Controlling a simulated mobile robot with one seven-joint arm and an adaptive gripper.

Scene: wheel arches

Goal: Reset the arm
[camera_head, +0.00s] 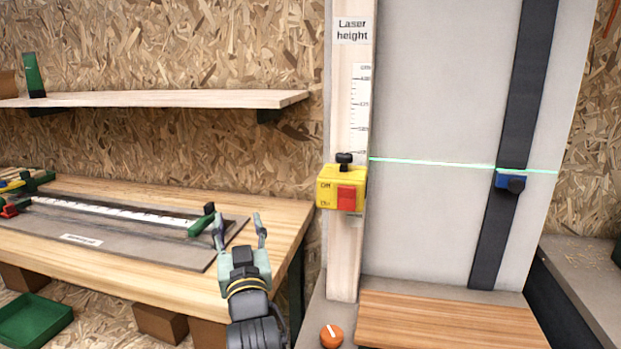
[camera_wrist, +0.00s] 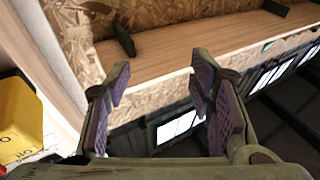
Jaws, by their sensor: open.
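My gripper (camera_head: 240,228) is open and empty, with its two fingers spread apart. In the head view it stands in front of the right end of the workbench, left of the wooden post. In the wrist view my gripper (camera_wrist: 160,92) has nothing between its purple-lined fingers. The yellow laser box (camera_head: 341,188) with a red switch sits on the post, to the right of my gripper and apart from it. The box also shows at the left edge of the wrist view (camera_wrist: 18,120).
A workbench (camera_head: 285,205) carries a grey board (camera_head: 190,255) with a ruler strip and green-handled parts. A wooden shelf (camera_head: 150,98) runs above it. A grey panel (camera_head: 440,100) with a green laser line and a blue slider (camera_head: 507,182) stands right. An orange knob (camera_head: 331,336) is below.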

